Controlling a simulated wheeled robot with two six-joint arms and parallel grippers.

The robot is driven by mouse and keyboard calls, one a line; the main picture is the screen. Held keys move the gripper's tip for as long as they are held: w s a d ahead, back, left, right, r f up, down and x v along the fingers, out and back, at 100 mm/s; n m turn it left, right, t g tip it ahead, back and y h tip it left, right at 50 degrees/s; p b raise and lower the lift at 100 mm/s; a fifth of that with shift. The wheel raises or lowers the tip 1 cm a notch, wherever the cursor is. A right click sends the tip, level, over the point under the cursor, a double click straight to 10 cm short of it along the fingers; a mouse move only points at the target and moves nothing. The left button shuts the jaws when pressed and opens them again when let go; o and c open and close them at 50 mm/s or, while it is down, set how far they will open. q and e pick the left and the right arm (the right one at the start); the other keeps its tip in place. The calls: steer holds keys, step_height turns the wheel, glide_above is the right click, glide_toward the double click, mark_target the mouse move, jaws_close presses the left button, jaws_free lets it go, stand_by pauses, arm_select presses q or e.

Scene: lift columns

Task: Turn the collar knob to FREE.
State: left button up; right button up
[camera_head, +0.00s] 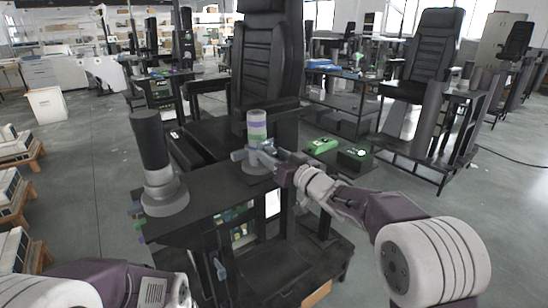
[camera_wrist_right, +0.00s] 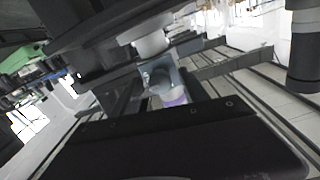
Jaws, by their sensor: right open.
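A striped column (camera_head: 257,125) with pale green and purple bands stands upright on the black tabletop. A blue-grey collar block sits low around it, mostly behind my gripper in the head view. In the right wrist view the small collar knob (camera_wrist_right: 157,78) faces my gripper, close to the picture's middle. No marking such as FREE can be read on it. My right gripper (camera_head: 262,156) is open at the collar, its fingers reaching in from the right. Whether they touch the knob cannot be told. My left arm shows at the lower left; its gripper is outside the picture.
A second, black column (camera_head: 150,140) with a grey base stands on the tabletop (camera_head: 215,190) to the left. A black chair (camera_head: 268,65) is close behind. Green and black devices (camera_head: 322,146) lie behind my right wrist. Open grey floor lies to the left.

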jaws_close()
steer(key=n+b, duration=0.1)
steer(key=n, duration=0.4)
steer(key=shift+d+f+b, duration=0.1)
steer(key=shift+b, duration=0.2)
steer(key=n+b, duration=0.1)
steer(key=n, duration=0.3)
steer(key=shift+n+b, duration=0.3)
steer(key=shift+b, duration=0.1)
steer(key=n+b, duration=0.1)
steer(key=n, duration=0.3)
steer(key=shift+n+y+b, duration=0.3)
steer(key=shift+b, duration=0.1)
steer(key=shift+n+b, duration=0.7)
steer(key=shift+n, duration=1.3)
steer(key=shift+r, duration=0.2)
